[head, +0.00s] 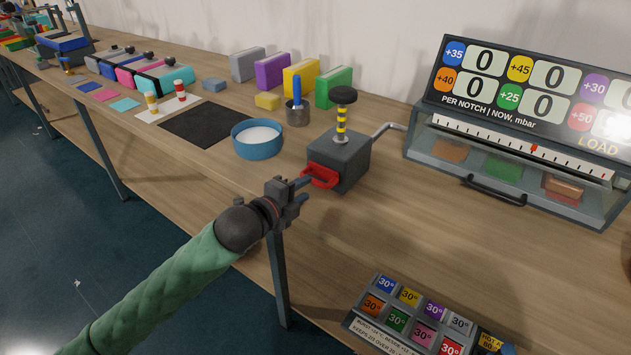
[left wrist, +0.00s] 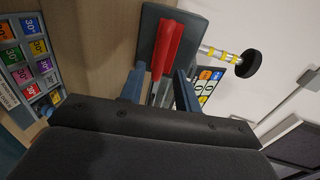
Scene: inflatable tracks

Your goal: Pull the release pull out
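The release pull (head: 320,177) is a red handle on the front face of a dark grey pump box (head: 340,158). The box has an upright yellow-and-black banded plunger with a black knob (head: 343,95). My left gripper (head: 304,189) is just in front of the pull, with its blue-grey fingers pointing at it. In the left wrist view the red pull (left wrist: 168,45) lies ahead of and between the two fingers, which are apart. I cannot tell whether the fingertips reach past the pull's edge. My right gripper is out of view.
A pipe (head: 386,131) joins the pump box to a glass-fronted case (head: 510,165) on the right. A blue bowl (head: 257,141) and a cup with a blue handle (head: 298,115) stand left of the box. A tray of 30° tiles (head: 416,318) lies near the front edge.

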